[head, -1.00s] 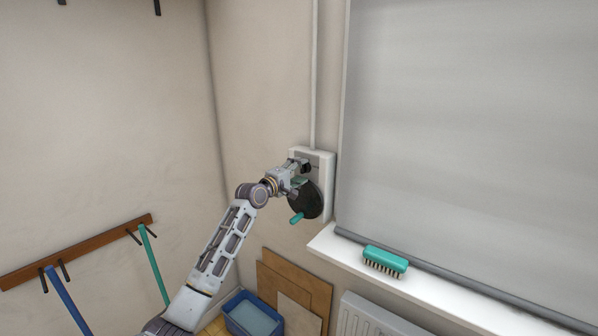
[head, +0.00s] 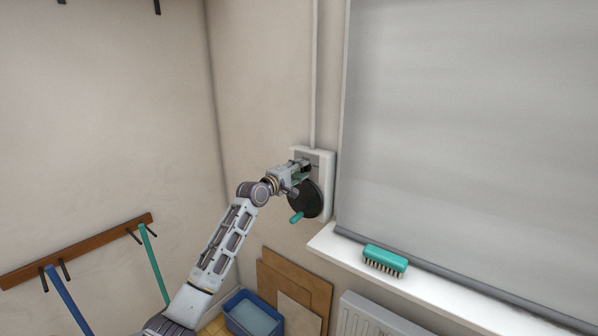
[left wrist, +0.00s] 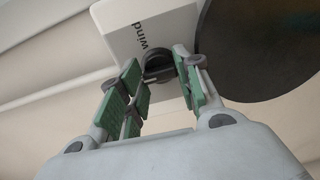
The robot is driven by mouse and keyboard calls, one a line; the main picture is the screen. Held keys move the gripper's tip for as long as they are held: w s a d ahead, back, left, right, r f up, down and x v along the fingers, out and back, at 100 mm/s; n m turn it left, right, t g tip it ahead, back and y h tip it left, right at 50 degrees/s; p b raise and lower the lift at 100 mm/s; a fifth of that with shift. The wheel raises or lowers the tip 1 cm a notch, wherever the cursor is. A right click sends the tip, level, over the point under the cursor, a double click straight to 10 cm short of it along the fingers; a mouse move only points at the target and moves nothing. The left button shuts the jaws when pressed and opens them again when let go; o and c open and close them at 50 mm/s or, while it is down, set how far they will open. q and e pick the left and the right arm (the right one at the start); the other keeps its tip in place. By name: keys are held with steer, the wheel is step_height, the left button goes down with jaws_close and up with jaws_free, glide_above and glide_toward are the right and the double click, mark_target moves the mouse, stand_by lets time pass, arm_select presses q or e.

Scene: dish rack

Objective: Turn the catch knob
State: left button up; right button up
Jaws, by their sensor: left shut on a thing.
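The catch knob (left wrist: 158,63) is small, dark and round, on a white wall box (head: 327,200) beside the window. In the head view the gripper hides the knob. A dark round crank disc (head: 309,202) with a teal handle (head: 296,217) sits just below. My right gripper is out of view.
The crank disc also shows close beside the fingers in the left wrist view (left wrist: 262,45). A grey blind (head: 470,120) hangs at the right. A teal brush (head: 385,258) lies on the white sill. A blue tub (head: 253,315) and brown boards (head: 300,285) stand below.

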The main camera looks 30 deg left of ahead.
arm_select(q)
steer(key=shift+m, duration=0.3)
steer(key=m, duration=0.6)
steer(key=shift+f+m, duration=0.1)
steer(key=shift+m, duration=0.2)
steer(key=m, duration=0.6)
steer(key=shift+m+p, duration=0.3)
steer(key=shift+p, duration=0.1)
steer(key=o, duration=1)
steer(key=shift+s, duration=0.1)
steer(key=shift+s+a, duration=0.15)
steer(key=shift+s, duration=1.8)
steer(key=shift+s+a, duration=0.15)
steer(key=shift+s, duration=1.8)
steer(key=shift+s+a, duration=0.15)
steer(key=shift+s, duration=1.8)
